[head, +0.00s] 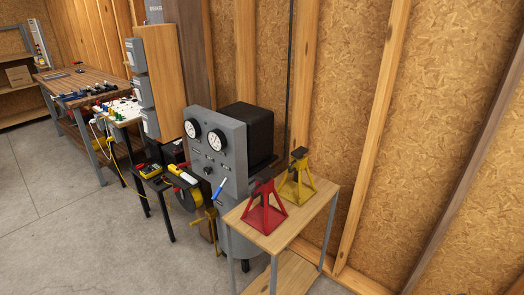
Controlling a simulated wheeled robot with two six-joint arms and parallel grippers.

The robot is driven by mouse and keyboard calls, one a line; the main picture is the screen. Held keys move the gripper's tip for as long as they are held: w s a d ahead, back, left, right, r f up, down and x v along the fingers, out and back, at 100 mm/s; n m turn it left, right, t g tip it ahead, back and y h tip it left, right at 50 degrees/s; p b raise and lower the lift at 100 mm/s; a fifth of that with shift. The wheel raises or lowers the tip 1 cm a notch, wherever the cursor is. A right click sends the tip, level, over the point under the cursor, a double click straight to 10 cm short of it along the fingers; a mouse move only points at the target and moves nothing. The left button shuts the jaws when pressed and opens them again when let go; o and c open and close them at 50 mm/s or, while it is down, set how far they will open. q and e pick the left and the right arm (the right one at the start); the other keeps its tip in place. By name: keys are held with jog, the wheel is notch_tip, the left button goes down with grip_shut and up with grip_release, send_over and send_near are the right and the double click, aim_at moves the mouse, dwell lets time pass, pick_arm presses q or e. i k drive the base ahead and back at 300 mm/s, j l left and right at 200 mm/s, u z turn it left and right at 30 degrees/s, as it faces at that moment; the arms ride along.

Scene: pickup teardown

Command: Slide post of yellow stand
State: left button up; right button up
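The yellow stand (297,183) is a jack stand with splayed legs, upright on a small wooden table (297,224) toward its back. Its dark post (299,157) sticks up from the top with a dark saddle. How far the post is raised is too small to judge. A red stand (264,212) of the same kind stands in front and to the left on the same table, apart from the yellow one. Neither of my grippers shows in the head view.
A grey machine with two round gauges (215,150) stands close behind the table's left side. A studded board wall (355,110) rises behind the table. Workbenches (88,90) with tools line the wall at far left. The concrete floor (60,220) at left is clear.

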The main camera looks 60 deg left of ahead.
aim_at(299, 153)
jog(key=u, duration=1.6)
